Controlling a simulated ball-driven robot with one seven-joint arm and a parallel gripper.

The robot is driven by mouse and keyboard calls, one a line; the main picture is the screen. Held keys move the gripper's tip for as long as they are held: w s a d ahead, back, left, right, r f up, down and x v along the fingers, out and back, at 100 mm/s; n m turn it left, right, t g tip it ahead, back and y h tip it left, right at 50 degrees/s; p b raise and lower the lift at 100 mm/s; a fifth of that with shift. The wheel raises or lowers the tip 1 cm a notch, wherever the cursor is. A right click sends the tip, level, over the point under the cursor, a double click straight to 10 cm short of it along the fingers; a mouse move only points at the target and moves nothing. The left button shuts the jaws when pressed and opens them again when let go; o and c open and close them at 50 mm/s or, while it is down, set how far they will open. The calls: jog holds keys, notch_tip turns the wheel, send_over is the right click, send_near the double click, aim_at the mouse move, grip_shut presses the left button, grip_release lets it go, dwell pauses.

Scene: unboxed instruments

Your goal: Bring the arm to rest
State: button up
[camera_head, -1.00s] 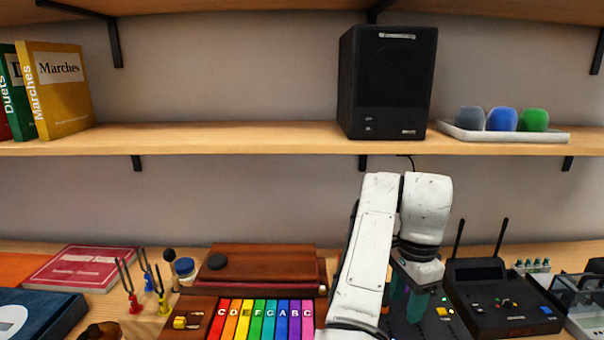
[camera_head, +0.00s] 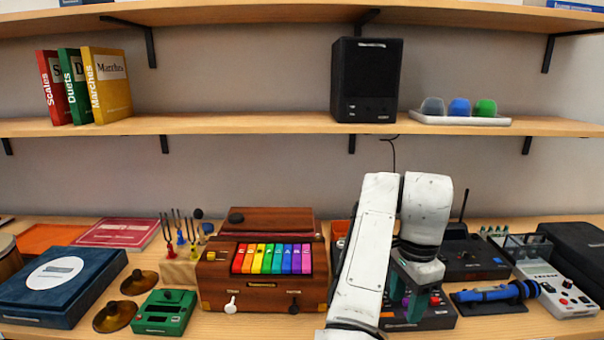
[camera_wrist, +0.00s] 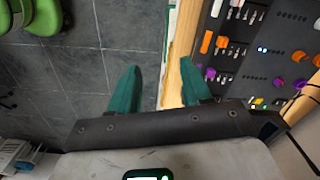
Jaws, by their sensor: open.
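My white arm reaches up in front of the table and bends down at the right of the head view. My gripper (camera_wrist: 162,88) shows two teal fingers spread apart with nothing between them in the wrist view. Its fingers are partly hidden in the head view, in front of a dark mixer (camera_head: 430,312). In the wrist view the fingers lie over the table edge (camera_wrist: 178,75), with the mixer (camera_wrist: 262,50) to the right and grey floor tiles to the left.
A wooden box with rainbow keys (camera_head: 272,258) stands left of my arm. A blue flashlight-like tool (camera_head: 490,293) and a black radio-like device (camera_head: 468,258) lie to the right. A green box (camera_head: 165,313) sits front left. A shelf (camera_head: 240,124) with a speaker (camera_head: 367,80) runs above.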

jog(key=s+d+f+n+t+h, duration=0.1)
jog(key=s+d+f+n+h, duration=0.35)
jog(key=s+d+f, duration=1.15)
jog(key=s+a+f+n+y, duration=0.1)
jog(key=s+a+f+n, duration=0.1)
jog(key=s, duration=0.5)
jog(key=s+a+f+n+y, duration=0.2)
jog(key=s+a+f+n, duration=0.1)
jog(key=s, duration=0.5)
jog(key=s+a+f+n+y, duration=0.1)
jog(key=s+a+f+n, duration=0.2)
jog(key=s+f+n, duration=0.2)
jog(key=s, duration=0.2)
jog(key=shift+s, duration=0.35)
